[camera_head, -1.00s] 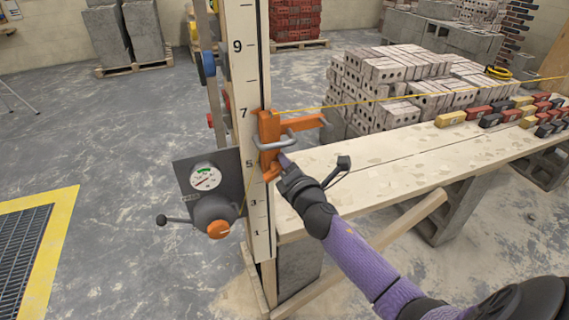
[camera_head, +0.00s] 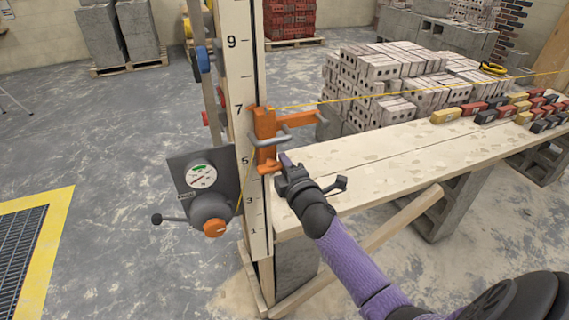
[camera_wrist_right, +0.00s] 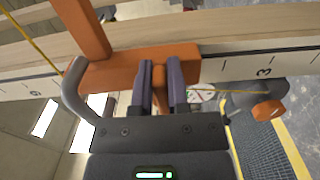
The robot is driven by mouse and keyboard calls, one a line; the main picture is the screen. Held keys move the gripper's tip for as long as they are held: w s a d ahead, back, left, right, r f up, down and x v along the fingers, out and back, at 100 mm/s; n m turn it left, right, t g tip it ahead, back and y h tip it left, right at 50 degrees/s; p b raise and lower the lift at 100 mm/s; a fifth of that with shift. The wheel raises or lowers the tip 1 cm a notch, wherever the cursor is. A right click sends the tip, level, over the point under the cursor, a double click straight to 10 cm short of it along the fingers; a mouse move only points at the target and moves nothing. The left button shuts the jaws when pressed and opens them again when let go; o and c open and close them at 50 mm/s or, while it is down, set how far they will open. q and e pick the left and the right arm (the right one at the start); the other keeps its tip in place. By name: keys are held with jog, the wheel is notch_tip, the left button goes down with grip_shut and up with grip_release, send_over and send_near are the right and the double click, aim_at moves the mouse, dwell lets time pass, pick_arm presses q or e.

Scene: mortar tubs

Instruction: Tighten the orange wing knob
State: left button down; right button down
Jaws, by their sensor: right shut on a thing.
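An orange clamp (camera_head: 265,130) with a grey bar handle grips the tall numbered post (camera_head: 247,90). The orange wing knob (camera_head: 268,168) sits at the clamp's lower end, beside the post. My right gripper (camera_head: 282,164) reaches it from the right. In the right wrist view, the purple fingers of my right gripper (camera_wrist_right: 160,90) are closed on an orange piece, the wing knob (camera_wrist_right: 159,82), in front of the clamp body (camera_wrist_right: 110,72). The fingers hide part of the knob. My left gripper is not in view.
A yellow string (camera_head: 400,92) runs right from the clamp above the plank bench (camera_head: 390,160). Brick stacks (camera_head: 390,80) stand behind.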

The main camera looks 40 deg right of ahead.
dwell(0.4)
jog(key=c, duration=0.6)
grip_release()
jog(key=p+v, duration=0.1)
jog(key=v, duration=0.9)
jog(key=shift+d+p, duration=0.1)
jog(key=shift+p, duration=0.2)
